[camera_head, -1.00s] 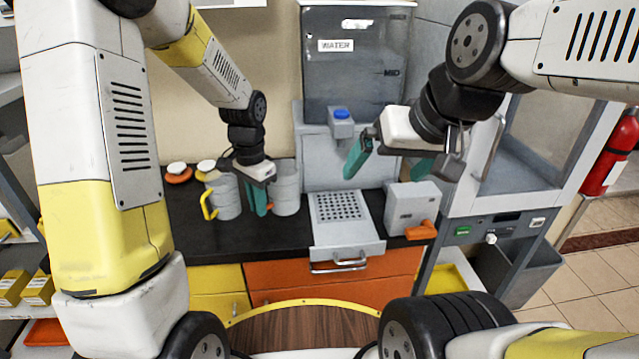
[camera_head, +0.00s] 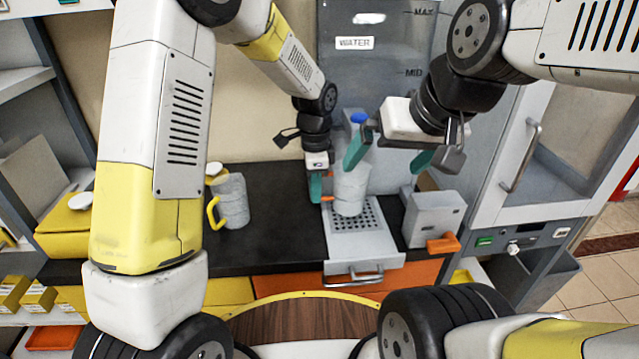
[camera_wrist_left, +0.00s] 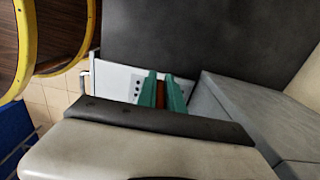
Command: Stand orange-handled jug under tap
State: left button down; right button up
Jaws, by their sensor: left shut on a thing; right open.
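The orange-handled jug (camera_head: 350,188) is a grey, ribbed, upright cylinder over the perforated drip tray (camera_head: 364,245). I cannot tell whether its base touches the tray. Its orange handle (camera_head: 327,200) points left. My left gripper (camera_head: 317,196) is shut on this handle, left of the jug. In the left wrist view, the handle (camera_wrist_left: 160,94) shows as an orange-brown strip between the green fingers. The tap with its blue top (camera_head: 358,117) is above and behind the jug. My right gripper (camera_head: 386,165) is open and empty, in front of the water tank, partly hiding the jug's surroundings.
A grey jug with a yellow handle (camera_head: 232,200) stands on the black counter (camera_head: 275,230) to the left. A grey box with an orange lever (camera_head: 432,218) stands right of the tray. The WATER tank (camera_head: 375,65) rises behind. Counter between the jugs is clear.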

pick_arm(q)
jog(key=shift+w+d+f, duration=0.25)
jog(key=shift+d+f, duration=0.1)
jog(key=shift+f, duration=0.3)
jog(key=shift+w+d+f, duration=0.25)
jog(key=shift+d+f, duration=0.05)
jog(key=shift+f, duration=0.3)
jog(key=shift+w+d+f, duration=0.25)
jog(key=shift+d+f, duration=0.1)
jog(key=shift+f, duration=0.3)
jog(key=c, duration=1.5)
grip_release()
jog(key=shift+f, duration=0.15)
